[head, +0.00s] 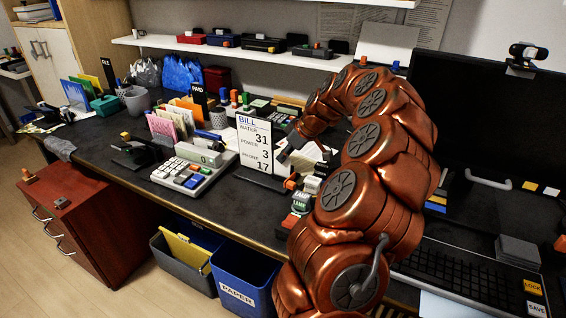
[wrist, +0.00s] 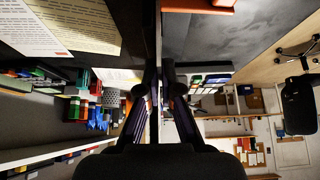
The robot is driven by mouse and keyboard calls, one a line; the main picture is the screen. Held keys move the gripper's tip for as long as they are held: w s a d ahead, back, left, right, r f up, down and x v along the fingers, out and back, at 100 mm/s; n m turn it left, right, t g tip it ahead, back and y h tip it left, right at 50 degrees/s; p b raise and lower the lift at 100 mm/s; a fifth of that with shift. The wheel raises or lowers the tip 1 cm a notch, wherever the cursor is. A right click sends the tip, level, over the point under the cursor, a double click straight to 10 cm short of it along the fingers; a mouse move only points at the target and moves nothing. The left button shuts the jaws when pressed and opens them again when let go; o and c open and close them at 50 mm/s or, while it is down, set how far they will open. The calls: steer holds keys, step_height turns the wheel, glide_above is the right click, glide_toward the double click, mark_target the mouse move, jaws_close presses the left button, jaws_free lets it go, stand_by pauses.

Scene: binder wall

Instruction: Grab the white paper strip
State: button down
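A tall white paper sheet headed BILL (head: 254,147) stands upright on the desk. It is the nearest match I see for the white paper strip, but I cannot be sure it is that one. My gripper (head: 284,154) is at its right edge. In the wrist view the two dark fingers of my gripper (wrist: 160,72) are close together, one on each side of a thin upright edge, which looks like the sheet seen edge-on. I cannot tell whether they press on it.
A calculator (head: 190,168) stands left of the sheet, with colored folders (head: 168,125) behind it. Small stamps (head: 301,201) stand near my arm. A monitor (head: 480,140) and keyboard (head: 455,260) are at the right. A blue paper bin (head: 240,275) is below the desk edge.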

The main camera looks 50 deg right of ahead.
step_height(320, 180, up, 28)
steer(key=p, duration=0.3)
steer(key=shift+p, duration=0.35)
stand_by(0.4)
